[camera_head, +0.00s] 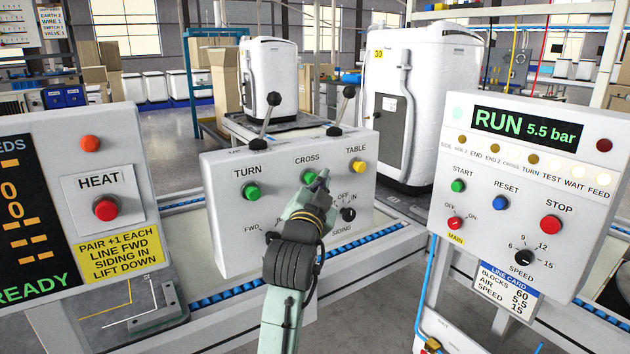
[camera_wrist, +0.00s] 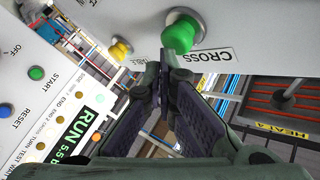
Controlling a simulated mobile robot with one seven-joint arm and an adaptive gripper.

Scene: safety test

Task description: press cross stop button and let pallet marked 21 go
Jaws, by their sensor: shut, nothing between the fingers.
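The CROSS button (camera_head: 309,177) is a green knob on the middle white control box (camera_head: 225,172), between the green TURN button (camera_head: 251,191) and the yellow TABLE button (camera_head: 358,166). My gripper (camera_head: 321,181) is shut and empty, its fingertips just in front of and beside the CROSS button. In the wrist view the green CROSS button (camera_wrist: 182,31) is just beyond my shut fingertips (camera_wrist: 160,70); I cannot tell whether they touch it. The yellow button (camera_wrist: 121,47) is to its left there. No pallet marked 21 can be made out.
Two levers (camera_head: 268,112) stand on the box top. A white unit tagged 30 (camera_head: 418,90) stands behind. The RUN panel (camera_head: 525,190) with a red STOP button (camera_head: 550,224) is right; the HEAT panel (camera_head: 75,150) is left. A blue-edged conveyor (camera_head: 215,299) runs below.

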